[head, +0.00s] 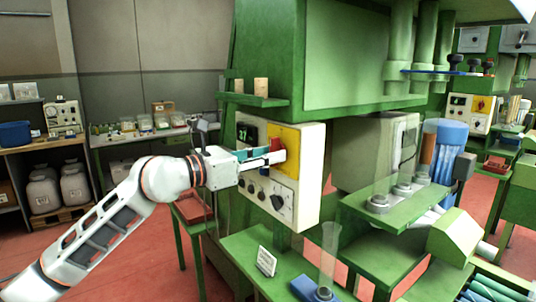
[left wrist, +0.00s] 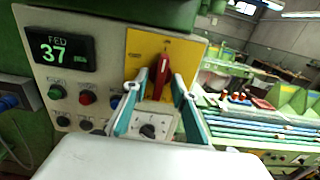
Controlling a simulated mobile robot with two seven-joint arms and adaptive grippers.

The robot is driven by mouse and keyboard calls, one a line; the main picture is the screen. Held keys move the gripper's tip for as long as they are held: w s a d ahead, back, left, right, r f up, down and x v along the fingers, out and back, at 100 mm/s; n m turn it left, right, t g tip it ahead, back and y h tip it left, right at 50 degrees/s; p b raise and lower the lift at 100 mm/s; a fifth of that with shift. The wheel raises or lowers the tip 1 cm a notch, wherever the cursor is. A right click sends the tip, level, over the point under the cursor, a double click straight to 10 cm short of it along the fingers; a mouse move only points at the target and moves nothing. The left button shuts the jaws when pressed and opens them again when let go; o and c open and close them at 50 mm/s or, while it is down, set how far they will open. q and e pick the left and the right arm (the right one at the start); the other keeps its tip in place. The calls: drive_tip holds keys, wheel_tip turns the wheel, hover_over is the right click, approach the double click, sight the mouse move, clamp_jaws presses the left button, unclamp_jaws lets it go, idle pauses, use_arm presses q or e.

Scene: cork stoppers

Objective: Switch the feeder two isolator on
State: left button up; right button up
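The isolator is a red handle (left wrist: 163,80) on a yellow plate (left wrist: 144,48) at the upper right of a cream control panel (left wrist: 110,24). In the left wrist view the handle stands close to upright, tilted slightly. My left gripper (left wrist: 161,76) is open, with one teal-edged finger on each side of the handle and gaps visible. In the head view my left gripper (head: 275,158) is at the panel, partly covering the red handle (head: 275,145) and the yellow plate (head: 290,136). Whether a finger touches the handle cannot be told. My right gripper is not in view.
The panel has a display (left wrist: 61,47) reading 37, with green, red and blue buttons and a black selector knob (left wrist: 148,131) below. A green shelf with corks (head: 261,86) juts out above. Another panel (head: 470,112) with a red handle stands at the back right.

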use_arm(q)
drive_tip(key=shift+a+r, duration=0.1)
drive_tip(key=v, duration=1.2)
